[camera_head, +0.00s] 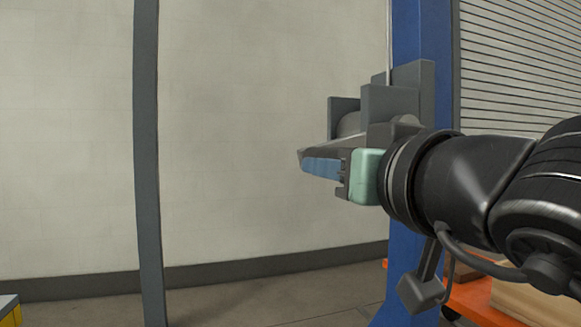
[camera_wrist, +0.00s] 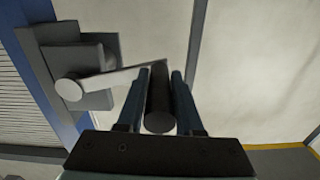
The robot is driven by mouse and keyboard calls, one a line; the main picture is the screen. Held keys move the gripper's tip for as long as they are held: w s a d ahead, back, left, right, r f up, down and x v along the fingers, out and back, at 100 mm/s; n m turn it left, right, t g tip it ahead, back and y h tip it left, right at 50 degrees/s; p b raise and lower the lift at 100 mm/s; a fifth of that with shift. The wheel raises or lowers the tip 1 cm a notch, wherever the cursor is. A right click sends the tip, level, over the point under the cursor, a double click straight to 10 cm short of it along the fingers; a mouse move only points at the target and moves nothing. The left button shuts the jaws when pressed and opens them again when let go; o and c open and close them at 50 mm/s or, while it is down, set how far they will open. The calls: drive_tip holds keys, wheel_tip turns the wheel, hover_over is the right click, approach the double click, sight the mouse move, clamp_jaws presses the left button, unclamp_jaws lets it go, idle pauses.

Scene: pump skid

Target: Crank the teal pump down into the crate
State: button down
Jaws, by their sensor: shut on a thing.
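A grey winch (camera_head: 395,100) is fixed to the blue post (camera_head: 408,30), and it shows at the left in the wrist view (camera_wrist: 95,55). Its pale crank arm (camera_wrist: 112,82) runs right from a round hub (camera_wrist: 69,90) to a dark round handle (camera_wrist: 160,122). My gripper (camera_wrist: 158,80) is shut on that handle, one blue finger on each side. The teal pump and the crate cannot be made out in either view.
A thin grey upright (camera_head: 148,160) stands left of the winch, with open space between. An orange cart (camera_head: 490,300) carrying a tan box (camera_head: 530,302) is at the lower right. A yellow-and-grey object (camera_head: 9,310) shows at the lower left. A shutter (camera_head: 520,60) is behind the post.

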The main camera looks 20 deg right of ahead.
drive_tip(key=shift+d+f, duration=0.1)
drive_tip(key=shift+d, duration=0.15)
drive_tip(key=c, duration=0.6)
unclamp_jaws()
